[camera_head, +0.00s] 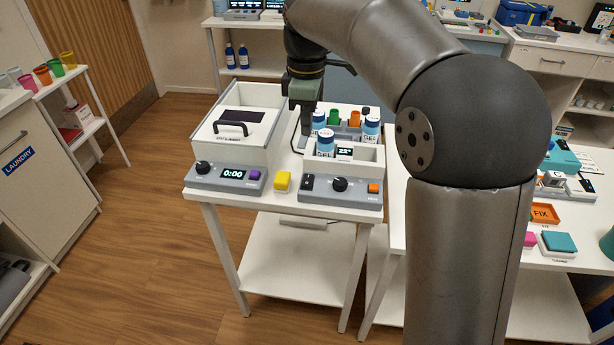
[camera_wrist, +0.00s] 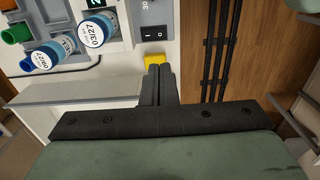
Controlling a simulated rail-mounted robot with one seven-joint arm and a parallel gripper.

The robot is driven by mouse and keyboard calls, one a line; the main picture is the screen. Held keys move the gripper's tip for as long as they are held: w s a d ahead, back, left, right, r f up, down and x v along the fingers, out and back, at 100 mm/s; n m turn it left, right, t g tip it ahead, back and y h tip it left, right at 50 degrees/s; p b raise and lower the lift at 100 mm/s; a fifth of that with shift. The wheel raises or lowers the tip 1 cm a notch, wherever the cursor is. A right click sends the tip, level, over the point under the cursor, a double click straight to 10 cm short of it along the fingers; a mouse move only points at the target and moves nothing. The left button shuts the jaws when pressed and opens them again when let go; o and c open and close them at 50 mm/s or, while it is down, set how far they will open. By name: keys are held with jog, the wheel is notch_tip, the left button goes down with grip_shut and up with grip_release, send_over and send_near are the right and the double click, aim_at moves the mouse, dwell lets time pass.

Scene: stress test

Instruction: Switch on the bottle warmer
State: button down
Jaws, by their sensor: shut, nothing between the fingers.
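The bottle warmer (camera_head: 335,188) is a grey and white unit on the right half of the small white table. A small lit display (camera_head: 344,152) sits above. My gripper (camera_wrist: 160,70) is shut and empty, above the table, apart from the switch. Its fingertips are partly hidden in the head view.
A yellow block (camera_head: 282,182) lies left of the warmer's panel, just beyond my fingertips in the wrist view. A lidded white unit (camera_head: 236,125) with a 0:00 display stands at the left. Another table with an orange FIX tray (camera_head: 543,214) is to the right.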

aim_at(307, 183)
jog(key=shift+f, duration=0.1)
notch_tip(307, 183, down, 14)
jog(key=shift+s+r, duration=0.1)
dwell(0.5)
